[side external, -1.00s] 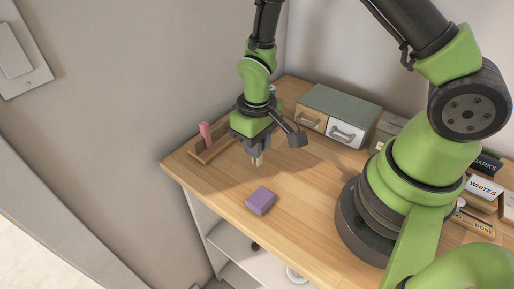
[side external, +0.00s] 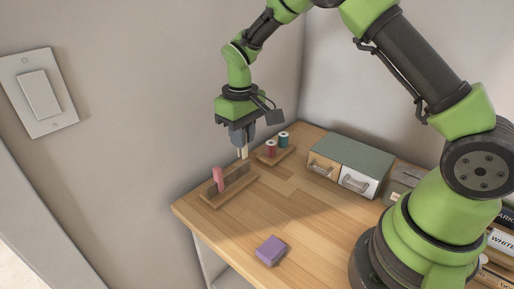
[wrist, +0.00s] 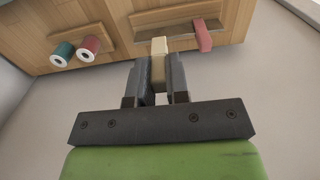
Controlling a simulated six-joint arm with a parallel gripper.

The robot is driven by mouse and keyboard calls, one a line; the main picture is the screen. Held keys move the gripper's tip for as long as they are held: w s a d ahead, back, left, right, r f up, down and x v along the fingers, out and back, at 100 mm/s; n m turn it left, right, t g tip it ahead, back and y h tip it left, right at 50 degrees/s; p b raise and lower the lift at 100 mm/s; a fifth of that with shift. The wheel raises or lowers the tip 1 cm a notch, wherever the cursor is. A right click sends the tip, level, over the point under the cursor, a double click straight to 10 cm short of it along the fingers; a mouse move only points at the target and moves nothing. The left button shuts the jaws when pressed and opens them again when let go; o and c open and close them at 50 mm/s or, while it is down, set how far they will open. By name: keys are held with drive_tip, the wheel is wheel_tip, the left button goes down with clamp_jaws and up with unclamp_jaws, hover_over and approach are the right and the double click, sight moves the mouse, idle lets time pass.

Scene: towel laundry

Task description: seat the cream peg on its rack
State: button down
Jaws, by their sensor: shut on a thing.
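The cream peg (side external: 244,152) is held upright between the fingers of my gripper (side external: 242,138), which is shut on it. In the wrist view the peg (wrist: 158,62) sticks out past the fingertips (wrist: 158,78). The wooden rack (side external: 229,189) stands near the left edge of the table, with a pink peg (side external: 218,180) upright in it. The peg appears above the rack's far end; whether its lower end touches the rack I cannot tell. The rack also shows in the wrist view (wrist: 178,33), with the pink peg (wrist: 203,36) beside the cream one.
A small wooden holder with a red spool (side external: 270,149) and a teal spool (side external: 283,140) stands just behind the rack. A drawer box (side external: 350,160) is further right. A purple block (side external: 271,250) lies near the front edge. The middle tabletop is clear.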

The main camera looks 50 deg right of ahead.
sight(240, 156)
drive_tip(key=shift+w+d+f, duration=0.15)
drive_tip(key=shift+w+d, duration=0.2)
drive_tip(key=shift+w, duration=0.3)
drive_tip(key=shift+w+d+f, duration=0.15)
drive_tip(key=shift+w+d, duration=0.15)
drive_tip(key=shift+w, duration=0.3)
drive_tip(key=shift+f, duration=1.65)
drive_tip(key=shift+f, duration=1.85)
drive_tip(key=c, duration=0.5)
unclamp_jaws()
drive_tip(key=shift+c, duration=0.2)
drive_tip(key=shift+r, duration=3.5)
